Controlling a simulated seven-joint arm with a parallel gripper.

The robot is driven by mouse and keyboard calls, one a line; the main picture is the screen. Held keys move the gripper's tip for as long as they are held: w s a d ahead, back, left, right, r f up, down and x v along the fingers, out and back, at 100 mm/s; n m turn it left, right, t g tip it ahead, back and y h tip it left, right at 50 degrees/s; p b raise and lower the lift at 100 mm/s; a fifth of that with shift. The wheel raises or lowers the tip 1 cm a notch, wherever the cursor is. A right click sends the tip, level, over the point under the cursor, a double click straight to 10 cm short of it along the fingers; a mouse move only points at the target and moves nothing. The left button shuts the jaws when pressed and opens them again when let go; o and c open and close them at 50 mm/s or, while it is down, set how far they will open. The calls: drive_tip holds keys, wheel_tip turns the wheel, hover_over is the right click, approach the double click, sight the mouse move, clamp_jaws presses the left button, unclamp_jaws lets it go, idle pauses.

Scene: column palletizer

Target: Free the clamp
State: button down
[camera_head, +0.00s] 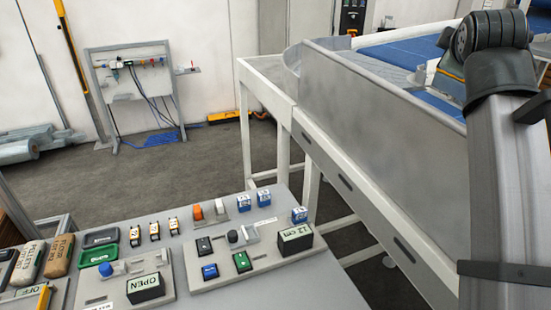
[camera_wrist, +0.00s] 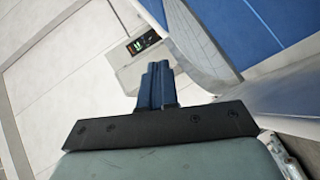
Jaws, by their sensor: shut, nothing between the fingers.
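A grey control plate (camera_head: 95,293) lies at the front of the table, at the lower left of the head view. I cannot make out the clamp itself for certain. My gripper (camera_wrist: 157,72) shows in the wrist view with its blue fingers shut together and nothing between them. It is raised near the conveyor and the pale wall, away from the plate. In the head view only my arm shows, at the right; the fingers are out of that picture.
A second plate (camera_head: 222,276) has a "12 cm" display (camera_head: 295,238), a green button (camera_head: 242,262) and a blue button (camera_head: 209,271). Bags (camera_head: 60,256), dark trays and small blocks stand on the table (camera_head: 320,290). A conveyor (camera_head: 385,140) with a tall side wall runs at the right.

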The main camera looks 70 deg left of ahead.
drive_tip(key=s+a+f+m+g+h, duration=0.1)
drive_tip(key=s+a+f, duration=0.3)
drive_tip(key=s, duration=0.4)
drive_tip(key=s+a+f+m+g, duration=0.1)
drive_tip(key=s+a+f, duration=0.35)
drive_tip(key=s, duration=0.35)
drive_tip(key=s+a+f+g+h, duration=0.15)
drive_tip(key=s+a+f, duration=0.25)
drive_tip(key=s, duration=0.4)
drive_tip(key=s+f+m+g+h, duration=0.1)
drive_tip(key=s+f+g+h, duration=0.1)
drive_tip(key=s+f, duration=0.3)
drive_tip(key=s+d+f+m+g+h, duration=0.1)
drive_tip(key=s+f, duration=0.5)
drive_tip(key=s, duration=0.8)
drive_tip(key=s+d+f+m+g+h, duration=0.1)
drive_tip(key=s+f+g, duration=0.3)
drive_tip(key=s, duration=0.5)
wheel_tip(320, 180, down, 2)
drive_tip(key=shift+s+m+h, duration=0.2)
drive_tip(key=shift+m+h, duration=0.1)
drive_tip(key=shift+h, duration=0.55)
drive_tip(key=shift+f, duration=0.15)
hover_over(204, 246)
drive_tip(key=f, duration=1.2)
drive_tip(key=shift+d, duration=0.3)
drive_tip(key=shift+f, duration=0.7)
drive_tip(key=shift+d, duration=0.1)
